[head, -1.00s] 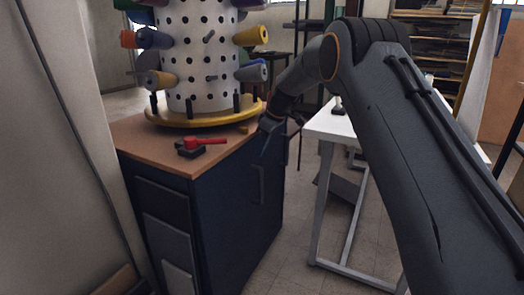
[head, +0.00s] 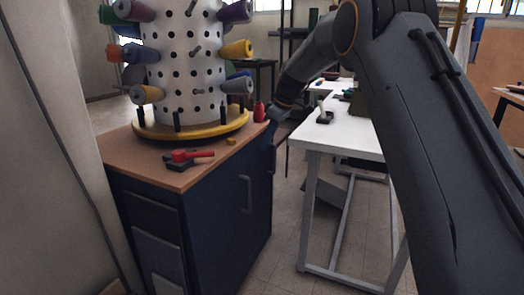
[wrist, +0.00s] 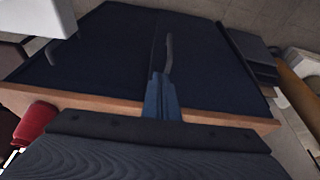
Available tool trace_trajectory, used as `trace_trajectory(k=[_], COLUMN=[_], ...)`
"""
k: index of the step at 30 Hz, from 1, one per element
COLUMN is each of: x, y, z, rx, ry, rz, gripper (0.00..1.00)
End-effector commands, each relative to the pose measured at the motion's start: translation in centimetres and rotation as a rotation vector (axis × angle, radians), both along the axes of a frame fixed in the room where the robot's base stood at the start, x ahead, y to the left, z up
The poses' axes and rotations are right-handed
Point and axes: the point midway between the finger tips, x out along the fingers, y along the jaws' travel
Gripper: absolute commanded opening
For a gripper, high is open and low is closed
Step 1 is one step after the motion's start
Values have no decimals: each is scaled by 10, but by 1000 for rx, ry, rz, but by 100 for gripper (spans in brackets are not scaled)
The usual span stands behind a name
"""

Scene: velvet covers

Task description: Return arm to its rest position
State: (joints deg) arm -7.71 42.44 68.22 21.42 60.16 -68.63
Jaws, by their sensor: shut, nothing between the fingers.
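My arm reaches from the right side of the head view over to the dark blue cabinet (head: 225,215). My gripper (head: 271,150) hangs at the right edge of the cabinet's wooden top, partly dark against it. In the wrist view the blue fingers of my gripper (wrist: 160,98) are together and empty. They show in front of the cabinet's dark face, across its wooden edge (wrist: 95,101). I cannot tell whether they touch it.
A white perforated cylinder (head: 187,75) with coloured spools stands on the cabinet. A red-handled tool (head: 190,155) lies in front of it. A red object (head: 260,112) stands by my gripper. A white table (head: 340,138) is to the right, with floor (head: 285,225) between.

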Motion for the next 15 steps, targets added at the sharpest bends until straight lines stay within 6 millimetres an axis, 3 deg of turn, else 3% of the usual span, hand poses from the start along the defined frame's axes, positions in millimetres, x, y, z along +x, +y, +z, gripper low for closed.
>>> trace_trajectory(k=[5, 8, 15], x=[-14, -41, -150], y=[-2, -3, -12], z=[11, 20, 38], rx=[-5, -17, -64], ry=[15, 46, 150], rz=[-27, -85, -305], gripper=[0, 0, 0])
